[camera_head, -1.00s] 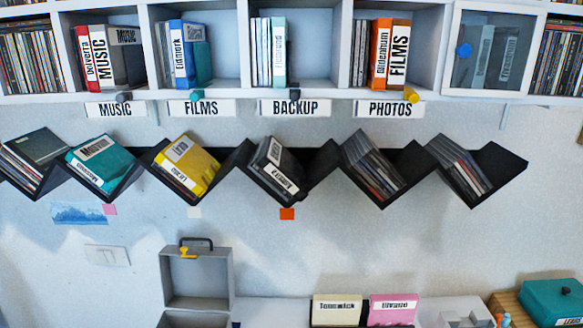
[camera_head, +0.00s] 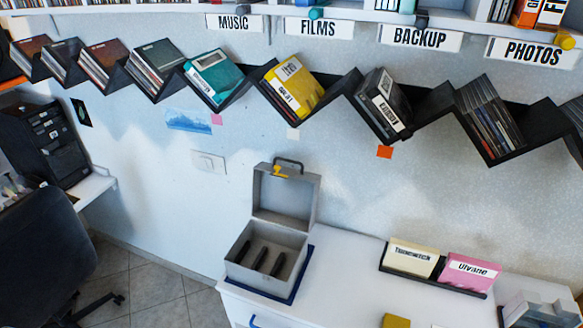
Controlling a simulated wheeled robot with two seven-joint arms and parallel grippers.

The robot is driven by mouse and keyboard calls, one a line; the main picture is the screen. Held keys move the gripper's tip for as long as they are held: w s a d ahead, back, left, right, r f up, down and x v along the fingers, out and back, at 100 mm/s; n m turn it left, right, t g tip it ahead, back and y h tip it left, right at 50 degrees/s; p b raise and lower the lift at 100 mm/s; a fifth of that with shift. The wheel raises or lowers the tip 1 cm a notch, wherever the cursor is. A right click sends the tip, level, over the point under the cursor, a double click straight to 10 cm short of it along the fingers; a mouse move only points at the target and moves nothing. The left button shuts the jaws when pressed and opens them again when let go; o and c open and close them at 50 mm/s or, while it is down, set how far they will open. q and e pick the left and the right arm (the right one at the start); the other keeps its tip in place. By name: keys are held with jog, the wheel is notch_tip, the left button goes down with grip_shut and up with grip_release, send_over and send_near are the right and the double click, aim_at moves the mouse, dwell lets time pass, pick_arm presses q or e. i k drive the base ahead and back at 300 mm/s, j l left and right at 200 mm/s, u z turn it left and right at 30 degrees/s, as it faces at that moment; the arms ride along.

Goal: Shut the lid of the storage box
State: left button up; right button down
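The grey storage box (camera_head: 238,269) stands on a dark blue mat (camera_head: 303,277) at the left end of the white cabinet top. Its lid (camera_head: 286,196) is open and stands upright at the back, with a dark handle and a yellow latch (camera_head: 280,171) at its top edge. Several dark slot pieces (camera_head: 260,257) show inside the box, and I see no discs in it. Neither of my grippers shows in the view.
A black rack (camera_head: 437,276) with a cream case (camera_head: 411,259) and a pink case (camera_head: 470,270) stands right of the box. A yellow item (camera_head: 396,321) lies at the front edge of the view. A zigzag shelf (camera_head: 350,83) hangs above. A dark chair (camera_head: 45,255) stands at left.

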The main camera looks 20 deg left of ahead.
aim_at(292, 202)
jog(key=i+j+z, duration=0.1)
jog(key=j, duration=0.2)
jog(key=i+j+z, duration=0.1)
jog(key=j, duration=0.25)
jog(key=i+j+z, duration=0.1)
jog(key=j, duration=0.2)
jog(key=i+j+z, duration=0.1)
jog(key=j, duration=0.25)
jog(key=i, duration=0.05)
